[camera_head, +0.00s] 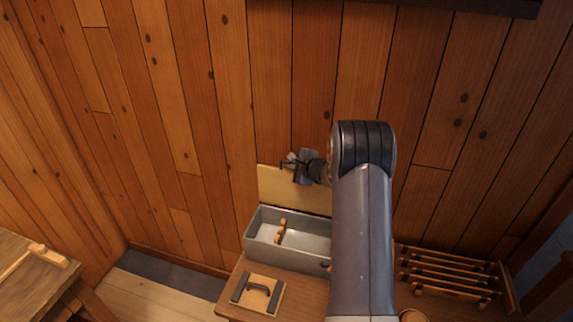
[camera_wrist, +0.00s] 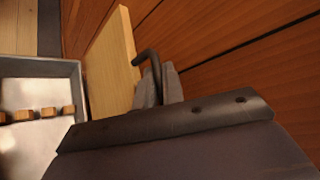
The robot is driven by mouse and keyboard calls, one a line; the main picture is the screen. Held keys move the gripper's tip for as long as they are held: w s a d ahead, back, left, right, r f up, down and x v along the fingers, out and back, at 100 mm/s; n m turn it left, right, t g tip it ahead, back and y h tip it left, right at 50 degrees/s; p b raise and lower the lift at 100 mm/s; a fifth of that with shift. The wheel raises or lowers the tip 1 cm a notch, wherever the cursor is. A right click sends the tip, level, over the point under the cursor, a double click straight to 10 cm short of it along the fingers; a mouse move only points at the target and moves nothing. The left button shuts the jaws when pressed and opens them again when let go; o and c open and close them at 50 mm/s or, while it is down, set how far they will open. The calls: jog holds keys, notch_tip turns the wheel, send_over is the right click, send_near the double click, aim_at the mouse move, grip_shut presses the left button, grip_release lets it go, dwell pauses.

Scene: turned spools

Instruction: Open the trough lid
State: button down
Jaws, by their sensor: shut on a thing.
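The trough (camera_head: 262,254) is a grey box on the table against the plank wall, with several wooden spool pieces (camera_head: 281,231) in a row inside. Its pale wooden lid (camera_head: 275,187) stands raised, roughly upright, along the back edge of the trough. The lid also shows in the wrist view (camera_wrist: 108,60), with a dark hooked handle (camera_wrist: 149,56) at its edge. My gripper (camera_head: 298,163) is at the lid's upper edge and is shut on the handle. In the wrist view its fingers (camera_wrist: 160,88) close around the lower part of the handle. My arm hides the right part of the trough and lid.
A wooden board with dark side strips and a curved handle (camera_head: 257,290) lies in front of the trough. A slatted rack (camera_head: 450,273) stands at the right. Another wooden table (camera_head: 32,275) is at the lower left. The wall is close behind the lid.

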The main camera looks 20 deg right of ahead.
jog(key=shift+w+d+f, duration=0.1)
jog(key=shift+w+d, duration=0.05)
jog(key=shift+w, duration=0.05)
dwell(0.4)
jog(key=c, duration=1.5)
grip_release()
jog(key=v, duration=1)
jog(key=shift+s+d+r+b, duration=0.15)
jog(key=shift+s+r+b, duration=0.15)
jog(key=shift+r+b, duration=0.05)
jog(key=shift+w, duration=0.1)
